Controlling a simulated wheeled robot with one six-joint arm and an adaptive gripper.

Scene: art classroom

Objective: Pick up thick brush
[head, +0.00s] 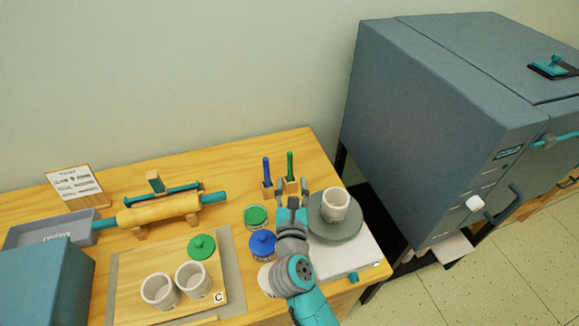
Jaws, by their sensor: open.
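Two upright brushes stand at the back of the wooden table, each in a small wooden holder. One brush has a blue handle (266,170) and the other a green handle (290,164). They look close in size from here, and I cannot tell which is the thick one. My gripper (293,184) is open, with its fingers to either side of the green brush's holder in the picture. The gripper partly hides that holder, and I cannot tell whether the fingers touch it. The blue brush is just left of my gripper.
A white cup (335,203) on a grey wheel (336,228) stands close right of my gripper. A blue-lidded jar (262,244) and a green-lidded jar (255,217) are to its left. A rolling pin (160,212) lies farther left. A large kiln (440,110) stands beyond the table's right edge.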

